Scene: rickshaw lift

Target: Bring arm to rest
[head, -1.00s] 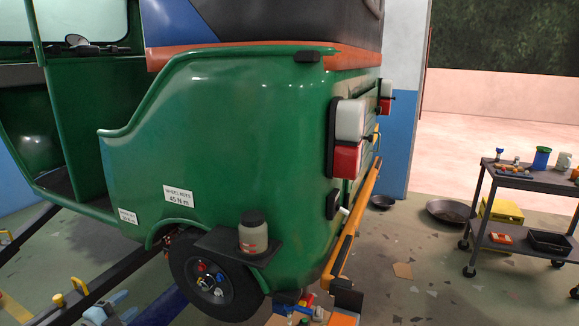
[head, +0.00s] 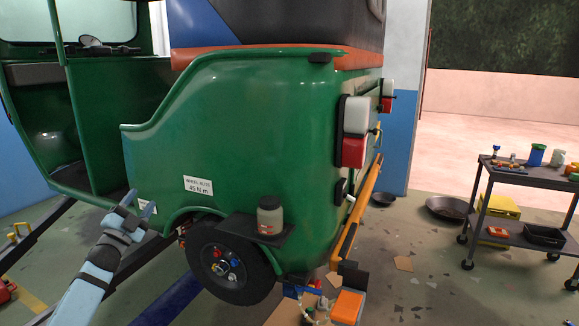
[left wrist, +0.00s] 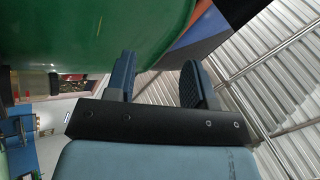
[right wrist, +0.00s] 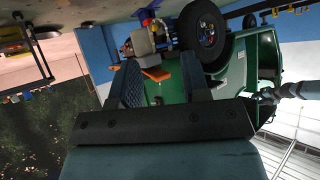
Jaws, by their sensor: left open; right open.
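My left gripper (head: 141,203) is raised on its pale blue arm at the lower left of the head view, in front of the green rickshaw's (head: 265,130) side panel. In the left wrist view its two dark fingers (left wrist: 157,78) stand apart with nothing between them. The green body fills the upper left there; I cannot tell whether they touch. My right gripper is outside the head view. In the right wrist view its fingers (right wrist: 160,82) are apart and empty, with the rickshaw and its wheel (right wrist: 202,30) beyond them.
The rickshaw's rear wheel (head: 228,262) is beneath a dark shelf bearing a jar (head: 270,215). A tool cart (head: 530,178) stands at right.

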